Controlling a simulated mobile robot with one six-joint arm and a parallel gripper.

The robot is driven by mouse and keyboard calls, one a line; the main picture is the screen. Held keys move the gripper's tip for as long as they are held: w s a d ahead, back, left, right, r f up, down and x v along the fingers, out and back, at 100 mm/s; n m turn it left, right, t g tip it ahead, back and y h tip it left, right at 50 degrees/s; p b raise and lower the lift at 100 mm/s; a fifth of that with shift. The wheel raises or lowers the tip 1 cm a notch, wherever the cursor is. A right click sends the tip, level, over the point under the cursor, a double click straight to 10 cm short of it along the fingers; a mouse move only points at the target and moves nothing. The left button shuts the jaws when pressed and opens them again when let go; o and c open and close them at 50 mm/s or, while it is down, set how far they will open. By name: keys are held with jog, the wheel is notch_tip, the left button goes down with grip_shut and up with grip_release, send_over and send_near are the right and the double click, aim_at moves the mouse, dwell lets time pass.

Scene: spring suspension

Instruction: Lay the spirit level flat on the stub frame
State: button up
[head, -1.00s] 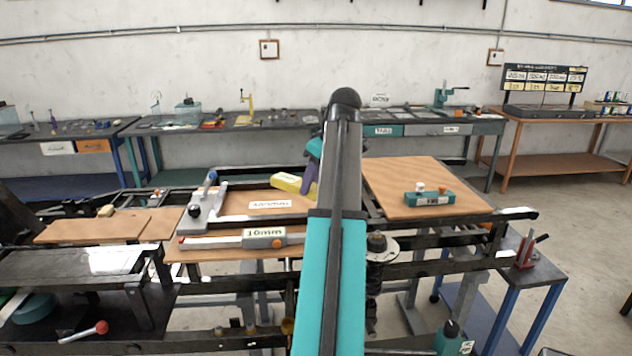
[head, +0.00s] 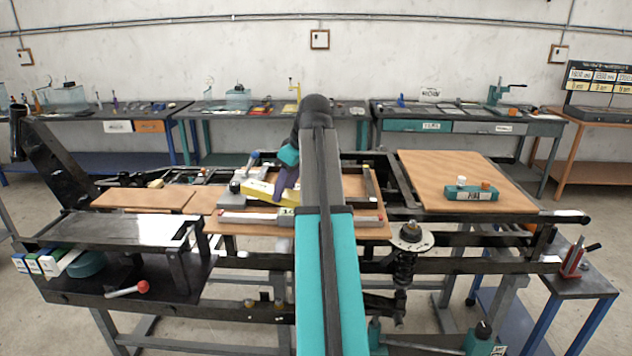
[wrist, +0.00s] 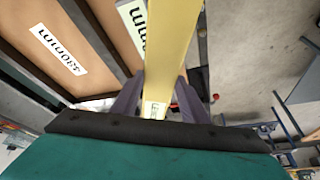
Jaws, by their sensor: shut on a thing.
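The yellow spirit level (head: 258,190) is in my gripper (head: 287,178), whose purple fingers are shut on it. In the wrist view the level (wrist: 172,45) runs up the picture between the two fingers (wrist: 155,100). In the head view it hangs over the middle of the work area, beside a grey clamp-like block. A dark frame (head: 371,187) edges a wooden board just behind and right of my gripper; I cannot tell for sure that it is the stub frame. My arm hides part of this area. I cannot tell the gap under the level.
A grey bar (head: 250,217) lies along the front of the wooden boards. A coil spring (head: 405,262) stands at the front right.

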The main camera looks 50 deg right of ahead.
jog(key=w+a+f+n+b, duration=0.1)
jog(key=w+a+f, duration=0.1)
jog(key=w+a, duration=0.3)
jog(key=w+a+f+n+b, duration=0.1)
jog(key=w+a+f, duration=0.15)
jog(key=a, duration=0.45)
jog(key=w+a+f+m+b, duration=0.1)
jog(key=a+f, duration=0.3)
jog(key=a, duration=0.7)
jog(key=w+a+f+m+b, duration=0.1)
jog(key=a+f, duration=0.4)
jog(key=a, duration=0.5)
jog(key=w+a+f+m+b, duration=0.2)
jog(key=a+f, duration=0.3)
jog(key=a, duration=0.6)
jog(key=shift+w+a+f+h+b, duration=0.2)
jog(key=shift+w+a+h+b, duration=0.1)
jog(key=shift+h, duration=0.1)
jog(key=shift+s, duration=0.15)
